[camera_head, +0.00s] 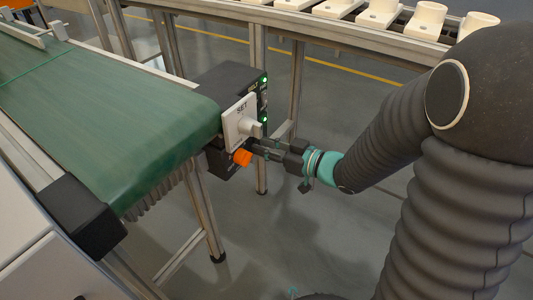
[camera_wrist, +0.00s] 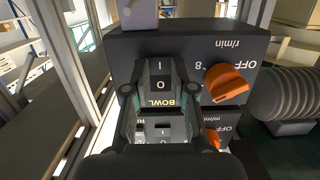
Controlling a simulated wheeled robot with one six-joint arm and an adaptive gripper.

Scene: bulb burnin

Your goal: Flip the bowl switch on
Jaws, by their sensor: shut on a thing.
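The bowl switch (camera_wrist: 160,76) is a black rocker marked I and O, with an upside-down BOWL label beside it, on the front of a black control box (camera_wrist: 125,46). My gripper (camera_wrist: 159,92) has one finger on each side of the switch and is shut on it. In the head view my gripper (camera_head: 256,146) reaches in from the right to the box (camera_head: 225,82) at the end of the green conveyor. The switch is hidden there. I cannot tell for sure which way the rocker is tilted.
An orange knob (camera_wrist: 227,82) marked OFF sits right beside the switch. A second orange knob (camera_wrist: 212,138) and another rocker (camera_wrist: 163,127) are close below. A white SET plate (camera_head: 240,121) with a knob juts out above my gripper. Open floor (camera_head: 300,235) lies below.

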